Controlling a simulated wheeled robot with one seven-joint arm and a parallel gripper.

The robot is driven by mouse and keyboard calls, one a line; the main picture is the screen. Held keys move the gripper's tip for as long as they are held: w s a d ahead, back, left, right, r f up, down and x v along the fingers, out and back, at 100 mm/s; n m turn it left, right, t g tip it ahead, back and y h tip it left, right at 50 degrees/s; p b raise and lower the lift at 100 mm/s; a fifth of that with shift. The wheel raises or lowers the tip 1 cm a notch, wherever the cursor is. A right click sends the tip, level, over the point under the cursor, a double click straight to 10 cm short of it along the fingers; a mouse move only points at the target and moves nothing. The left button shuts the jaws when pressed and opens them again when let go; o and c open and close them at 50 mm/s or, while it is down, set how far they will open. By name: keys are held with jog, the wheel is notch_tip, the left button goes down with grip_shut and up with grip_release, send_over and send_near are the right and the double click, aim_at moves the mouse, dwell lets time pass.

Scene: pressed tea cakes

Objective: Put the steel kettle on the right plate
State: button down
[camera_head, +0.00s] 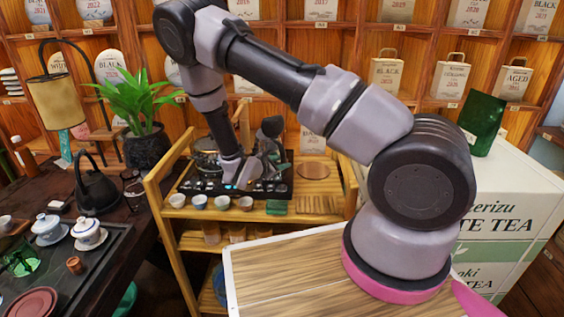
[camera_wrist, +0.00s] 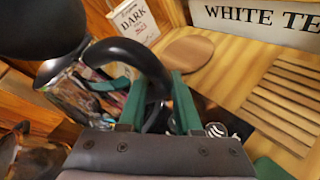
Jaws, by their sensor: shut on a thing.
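My gripper (camera_wrist: 158,104) has its green fingers closed around the black curved handle of the steel kettle (camera_wrist: 82,96). In the wrist view the kettle's shiny, reflective body shows at the left, partly cut off and blurred. In the head view my gripper (camera_head: 273,158) is small, above the right part of a black tray (camera_head: 189,187) on the wooden shelf cart. I cannot tell whether the kettle touches anything below. A round brown board (camera_head: 313,171) lies right of the tray; it also shows in the wrist view (camera_wrist: 188,54). I cannot clearly make out the right plate.
Several small cups (camera_head: 222,202) line the cart's front edge. A slatted wooden piece (camera_head: 317,205) lies at the right; it also shows in the wrist view (camera_wrist: 288,95). A black kettle (camera_head: 96,190) stands on the left table. A plant (camera_head: 140,105) stands behind.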

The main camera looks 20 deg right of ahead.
jog(key=shift+f, duration=0.1)
jog(key=c, duration=0.9)
grip_release()
jog(key=shift+f, duration=0.1)
jog(key=shift+a, duration=0.1)
jog(key=shift+v, duration=5.45)
